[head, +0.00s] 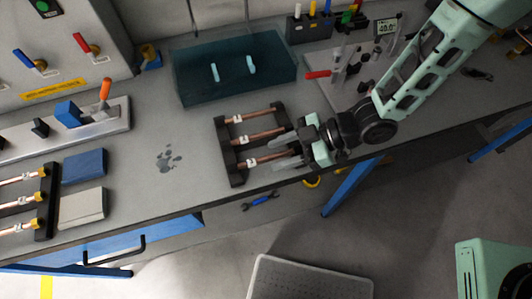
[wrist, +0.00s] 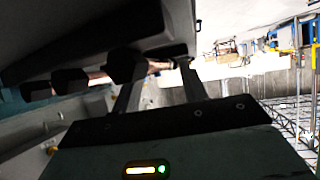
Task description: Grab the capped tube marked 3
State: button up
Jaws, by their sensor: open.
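A black rack (head: 232,165) near the front of the bench holds three copper tubes with white tags. The far tube (head: 263,115), the middle tube (head: 262,135) and the near tube (head: 266,158) lie across it. The tag marks are too small to read, so I cannot tell which is 3. My gripper (head: 272,152) is open at the near tube, with one finger on each side of it. In the wrist view a copper tube (wrist: 158,66) shows between the fingertips of my gripper (wrist: 157,68). I cannot tell whether the fingers touch it.
Another rack (head: 48,205) with brass-ended tubes stands at the far left, beside a blue block (head: 84,166) and a pale block (head: 82,208). A dark teal tray (head: 235,85) is behind the middle rack. The bench's front edge is close to my gripper.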

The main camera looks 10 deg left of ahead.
jog(key=shift+x, duration=0.8)
grip_shut()
jog(key=shift+r, duration=0.1)
